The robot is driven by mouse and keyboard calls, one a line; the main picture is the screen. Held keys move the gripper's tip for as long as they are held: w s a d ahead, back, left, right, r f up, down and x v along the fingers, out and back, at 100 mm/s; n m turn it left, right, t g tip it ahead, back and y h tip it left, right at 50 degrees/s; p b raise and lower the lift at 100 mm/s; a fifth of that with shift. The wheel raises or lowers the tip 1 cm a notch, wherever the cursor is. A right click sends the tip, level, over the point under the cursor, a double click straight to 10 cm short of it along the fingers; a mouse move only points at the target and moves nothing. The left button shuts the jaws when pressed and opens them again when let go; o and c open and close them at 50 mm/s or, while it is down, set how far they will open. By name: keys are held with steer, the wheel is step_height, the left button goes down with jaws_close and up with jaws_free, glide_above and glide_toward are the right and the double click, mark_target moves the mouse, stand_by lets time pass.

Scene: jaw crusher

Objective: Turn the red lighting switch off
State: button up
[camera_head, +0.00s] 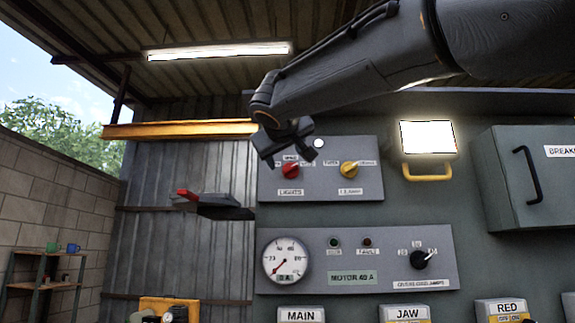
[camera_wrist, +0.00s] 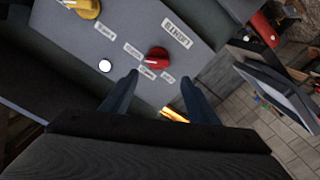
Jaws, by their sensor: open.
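The red lighting switch (camera_head: 290,171) is a round red knob on the left of a grey panel (camera_head: 325,190), above a label reading LIGHTS. In the wrist view the red knob (camera_wrist: 157,56) lies just beyond my fingertips, near the middle. My gripper (camera_head: 285,143) is just above the knob in the head view. In the wrist view my gripper (camera_wrist: 160,80) has its two dark fingers spread apart with nothing between them. The exact gap between fingers and knob is hard to tell.
A yellow knob (camera_head: 349,170) sits right of the red one, and a white round lamp (camera_head: 319,143) is above. A lit lamp (camera_head: 428,137) and breaker box (camera_head: 535,178) stand further right. A red-handled lever (camera_head: 213,203) juts out at left. A gauge panel (camera_head: 355,260) is below.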

mark_target(289, 166)
steer(key=w+p, duration=0.1)
steer(key=w, duration=0.1)
steer(key=w+p, duration=0.1)
steer(key=w, duration=0.1)
steer(key=w+d+p, duration=0.1)
steer(key=w, duration=0.2)
steer(key=shift+w+f, duration=0.1)
steer(key=shift+c, duration=0.2)
steer(key=c, duration=1)
